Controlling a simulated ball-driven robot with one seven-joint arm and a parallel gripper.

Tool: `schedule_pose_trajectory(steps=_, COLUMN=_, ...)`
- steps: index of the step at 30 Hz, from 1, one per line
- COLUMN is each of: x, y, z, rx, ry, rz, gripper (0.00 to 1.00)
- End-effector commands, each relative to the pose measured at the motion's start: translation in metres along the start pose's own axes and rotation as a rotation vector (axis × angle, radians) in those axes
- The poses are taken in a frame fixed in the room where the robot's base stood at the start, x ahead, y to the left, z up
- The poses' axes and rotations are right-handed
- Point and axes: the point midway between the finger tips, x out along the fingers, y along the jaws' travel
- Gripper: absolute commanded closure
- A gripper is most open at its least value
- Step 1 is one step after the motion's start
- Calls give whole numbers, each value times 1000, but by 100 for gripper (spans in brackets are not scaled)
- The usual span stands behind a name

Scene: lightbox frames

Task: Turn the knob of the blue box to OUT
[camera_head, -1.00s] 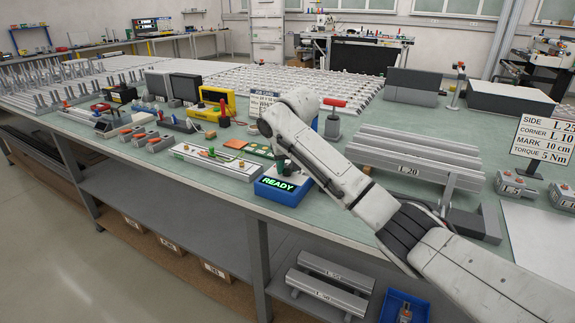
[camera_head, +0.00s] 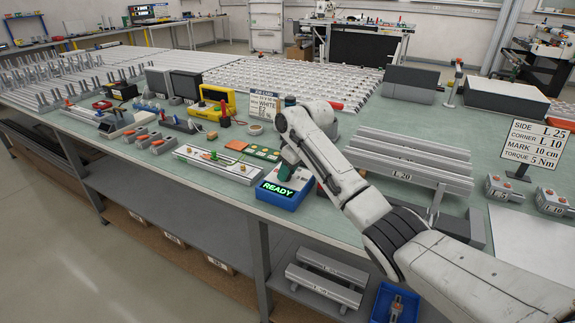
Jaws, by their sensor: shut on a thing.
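The blue box (camera_head: 279,198) stands near the front edge of the green worktop. Its front display (camera_head: 276,188) glows green and reads READY. My gripper (camera_head: 290,168) is over the box top at the end of my white arm, pointing down. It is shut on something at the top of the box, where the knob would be. The knob itself and any position marks, including OUT, are hidden behind the gripper and arm, so I cannot tell which way the knob points.
A long pale fixture (camera_head: 217,164) lies just left of the box. A small sign (camera_head: 264,104) stands behind the box. A blue bin (camera_head: 395,303) sits below the worktop.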

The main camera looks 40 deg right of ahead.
Motion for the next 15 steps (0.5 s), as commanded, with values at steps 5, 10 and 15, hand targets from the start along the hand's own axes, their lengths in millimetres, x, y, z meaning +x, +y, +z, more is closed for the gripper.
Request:
schedule_pose_trajectory(steps=5, x=0, y=0, z=-1, rx=-113, ry=0, rz=-48, gripper=96)
schedule_pose_trajectory(steps=10, x=0, y=1, z=-1, rx=-192, ry=0, rz=-79, gripper=96)
schedule_pose_trajectory(steps=15, x=0, y=2, z=-1, rx=-237, ry=1, rz=-97, gripper=96)
